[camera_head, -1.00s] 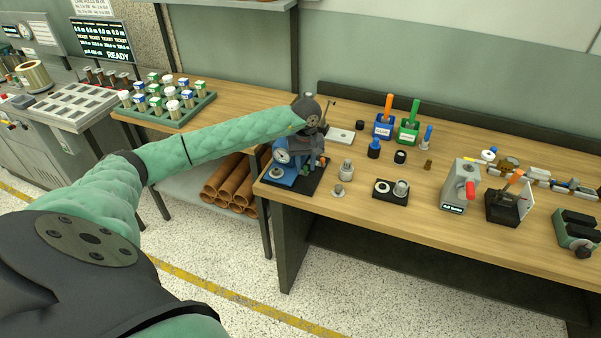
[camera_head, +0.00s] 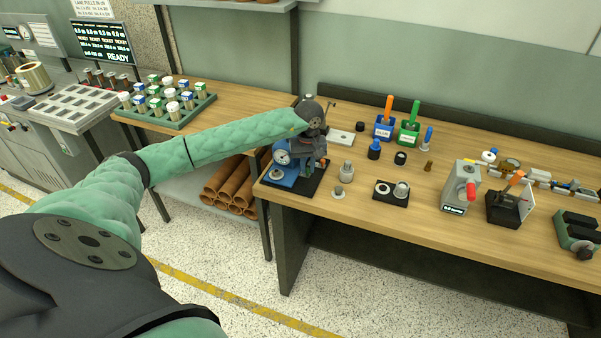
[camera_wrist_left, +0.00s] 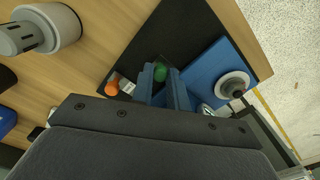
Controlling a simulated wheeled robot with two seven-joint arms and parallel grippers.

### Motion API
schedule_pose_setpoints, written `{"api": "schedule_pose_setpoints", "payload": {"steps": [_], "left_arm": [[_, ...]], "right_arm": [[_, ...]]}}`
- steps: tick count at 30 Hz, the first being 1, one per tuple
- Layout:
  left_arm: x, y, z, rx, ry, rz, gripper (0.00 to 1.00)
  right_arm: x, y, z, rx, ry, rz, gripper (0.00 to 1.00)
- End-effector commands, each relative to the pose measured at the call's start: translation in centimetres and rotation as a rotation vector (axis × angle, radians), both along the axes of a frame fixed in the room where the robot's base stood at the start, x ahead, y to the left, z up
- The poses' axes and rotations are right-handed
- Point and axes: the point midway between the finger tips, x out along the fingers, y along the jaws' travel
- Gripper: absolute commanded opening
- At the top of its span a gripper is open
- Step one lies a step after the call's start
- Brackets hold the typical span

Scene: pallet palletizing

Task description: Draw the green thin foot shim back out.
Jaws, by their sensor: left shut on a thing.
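My left gripper (camera_head: 318,158) is over the blue gauge stand (camera_head: 284,178) at the left end of the workbench. In the left wrist view its two blue fingers (camera_wrist_left: 160,88) are shut on the green thin foot shim (camera_wrist_left: 160,72), of which only a small green end shows between the fingertips. In that view the shim is beside the blue stand (camera_wrist_left: 210,70), over a black base plate (camera_wrist_left: 195,25). The fingers hide the rest of the shim, and I cannot tell whether it touches the stand. An orange piece (camera_wrist_left: 112,86) lies left of the fingers. My right gripper is not in view.
A dial gauge (camera_head: 282,157) faces front on the stand. Right of it are a grey cylinder (camera_head: 346,170), a black block with round parts (camera_head: 391,191), blue (camera_head: 384,130) and green (camera_head: 409,133) holders, and a grey box with a red part (camera_head: 460,187). The bench's front strip is mostly clear.

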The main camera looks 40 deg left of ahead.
Motion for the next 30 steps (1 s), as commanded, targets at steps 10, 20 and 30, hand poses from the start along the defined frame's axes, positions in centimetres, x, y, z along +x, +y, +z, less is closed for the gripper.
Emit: {"api": "schedule_pose_setpoints", "payload": {"steps": [10,20,30], "left_arm": [[0.3,-1.1,-0.1,0.000,0.000,-0.001,0.00],[0.5,-2.1,0.0,0.000,-0.001,0.000,0.00],[0.8,-3.2,-0.1,-0.001,-0.001,-0.002,0.00]], "right_arm": [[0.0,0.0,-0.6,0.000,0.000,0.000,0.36],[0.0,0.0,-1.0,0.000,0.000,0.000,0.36],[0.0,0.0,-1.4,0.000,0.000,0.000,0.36]]}}
